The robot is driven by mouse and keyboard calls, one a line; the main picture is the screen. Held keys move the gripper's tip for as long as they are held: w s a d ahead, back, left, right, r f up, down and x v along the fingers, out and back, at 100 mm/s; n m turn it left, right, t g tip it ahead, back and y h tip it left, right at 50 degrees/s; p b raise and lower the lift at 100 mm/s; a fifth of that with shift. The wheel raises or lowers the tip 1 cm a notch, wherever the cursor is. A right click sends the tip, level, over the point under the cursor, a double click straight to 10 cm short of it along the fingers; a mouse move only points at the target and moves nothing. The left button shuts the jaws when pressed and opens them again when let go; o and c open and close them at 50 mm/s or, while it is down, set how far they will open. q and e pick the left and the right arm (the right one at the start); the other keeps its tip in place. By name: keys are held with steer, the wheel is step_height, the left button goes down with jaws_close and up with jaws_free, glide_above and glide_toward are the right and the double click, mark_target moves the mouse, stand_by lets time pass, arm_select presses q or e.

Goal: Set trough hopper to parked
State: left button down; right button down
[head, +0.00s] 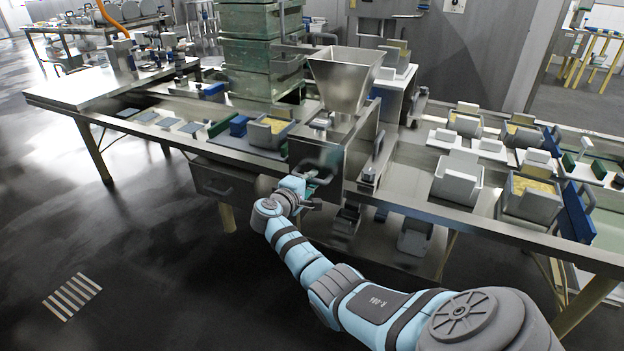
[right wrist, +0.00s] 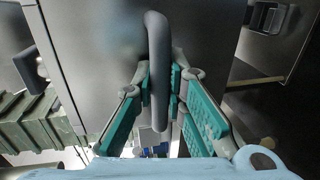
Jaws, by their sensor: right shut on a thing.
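The trough hopper is a steel funnel (head: 345,75) above a metal housing (head: 362,150) on the long bench, in the middle of the head view. A grey bar handle is on the housing's front and also shows in the right wrist view (right wrist: 157,50), upright against a flat metal face. My right gripper (head: 312,183) is at this handle, at the bench's front edge. In the right wrist view its teal-padded fingers (right wrist: 160,92) are on both sides of the handle, shut on it. My left gripper is not in view.
Green crates (head: 260,50) are stacked behind and left of the hopper. Molds with yellow contents, such as one on the right (head: 530,200), and white blocks (head: 457,180) stand on the bench. A drawer-like box (head: 222,187) hangs below the bench.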

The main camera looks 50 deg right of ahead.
steer(key=c, duration=1.9)
jaws_free()
steer(key=shift+w+r, duration=0.15)
steer(key=shift+r, duration=0.05)
steer(key=o, duration=0.3)
steer(key=shift+w+f, duration=0.1)
steer(key=shift+a+f, duration=0.1)
steer(key=shift+a, duration=0.1)
steer(key=v, duration=1.2)
